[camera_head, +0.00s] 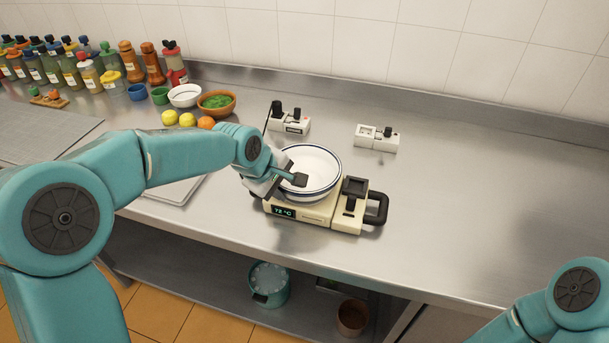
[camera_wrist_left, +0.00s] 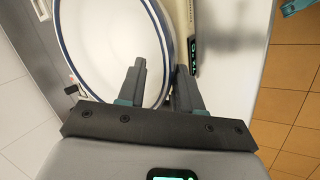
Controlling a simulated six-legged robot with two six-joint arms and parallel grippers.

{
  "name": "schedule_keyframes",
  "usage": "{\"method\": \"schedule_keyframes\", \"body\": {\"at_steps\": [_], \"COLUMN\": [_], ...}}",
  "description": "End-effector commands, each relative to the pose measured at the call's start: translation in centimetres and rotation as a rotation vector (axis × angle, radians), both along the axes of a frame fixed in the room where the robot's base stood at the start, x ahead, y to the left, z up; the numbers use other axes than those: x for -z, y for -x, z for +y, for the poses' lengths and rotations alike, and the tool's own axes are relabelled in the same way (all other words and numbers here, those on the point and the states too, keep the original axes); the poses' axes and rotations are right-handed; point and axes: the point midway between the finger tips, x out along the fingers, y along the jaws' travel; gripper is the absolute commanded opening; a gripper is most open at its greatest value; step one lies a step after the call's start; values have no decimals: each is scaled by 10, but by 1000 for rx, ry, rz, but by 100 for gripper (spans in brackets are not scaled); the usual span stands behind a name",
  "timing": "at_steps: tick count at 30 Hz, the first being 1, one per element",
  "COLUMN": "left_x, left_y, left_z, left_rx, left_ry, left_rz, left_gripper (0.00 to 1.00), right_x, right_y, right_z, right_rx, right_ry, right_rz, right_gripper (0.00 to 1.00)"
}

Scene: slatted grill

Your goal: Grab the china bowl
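The china bowl (camera_head: 316,168) is white with dark blue bands at its rim. It sits upright on a cream hot plate (camera_head: 315,211) whose display reads about 72 °C. My left gripper (camera_head: 285,183) is at the bowl's near-left rim. In the left wrist view, the bowl (camera_wrist_left: 108,45) fills the upper left. The fingers of my left gripper (camera_wrist_left: 160,78) are apart, one over the bowl's inside and one outside, with the rim between them. I see a gap around the rim. My right gripper is outside the views; only part of that arm shows.
A black-handled part (camera_head: 376,208) stands at the hot plate's right. Two small white devices (camera_head: 290,121) (camera_head: 377,138) lie behind the bowl. Fruit, small bowls and several bottles stand back left. The counter's right side is clear.

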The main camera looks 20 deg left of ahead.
Motion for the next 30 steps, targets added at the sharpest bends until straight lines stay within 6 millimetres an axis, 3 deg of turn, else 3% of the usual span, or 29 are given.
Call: {"method": "schedule_keyframes", "body": {"at_steps": [1,3,4,14,19,23,30], "left_x": [0,0,0,-2,-13,-35,-108], "left_y": [0,0,0,0,-1,-1,-1], "left_z": [0,0,0,0,0,0,-1], "left_rx": [0,0,0,0,0,-1,0], "left_ry": [0,0,0,0,0,0,3], "left_rz": [0,0,0,-3,-5,-8,-11], "left_gripper": [25,2,0,0,0,0,0], "right_x": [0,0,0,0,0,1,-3], "right_y": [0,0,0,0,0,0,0], "right_z": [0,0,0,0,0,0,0], "right_rx": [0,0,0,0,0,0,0], "right_ry": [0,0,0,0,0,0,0], "right_rz": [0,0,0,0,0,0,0], "right_gripper": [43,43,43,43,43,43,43]}}
